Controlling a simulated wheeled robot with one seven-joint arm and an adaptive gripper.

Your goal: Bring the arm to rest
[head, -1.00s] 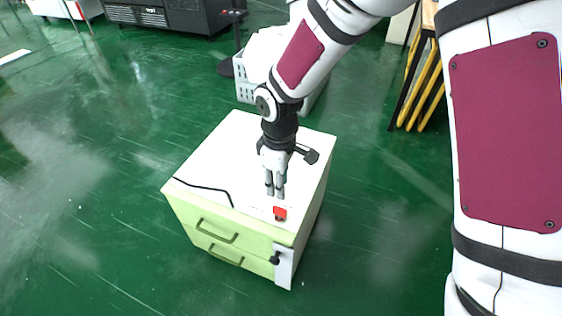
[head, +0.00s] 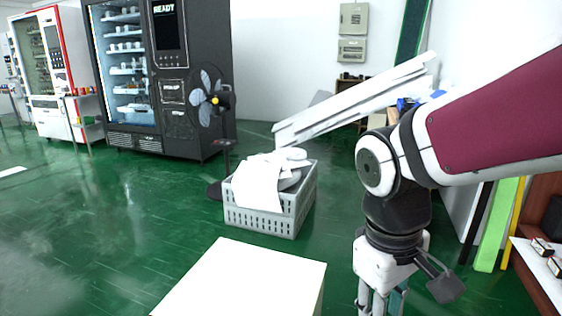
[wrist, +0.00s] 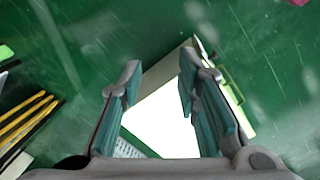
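My gripper (wrist: 160,95) points down in the wrist view with its two fingers apart and nothing between them. In the head view my gripper (head: 375,305) hangs at the lower right, its fingertips cut off by the bottom edge. It is to the right of the white-topped cabinet (head: 250,285), clear of it in the picture. The cabinet top (wrist: 160,115) shows below and between the fingers in the wrist view. The cabinet's front is out of the head view.
A grey crate (head: 265,215) with white cloth stands behind the cabinet, near a black fan (head: 208,97). A black vending machine (head: 165,75) stands at the back. A shelf with small boxes (head: 545,262) is at the right edge. Green floor is free at left.

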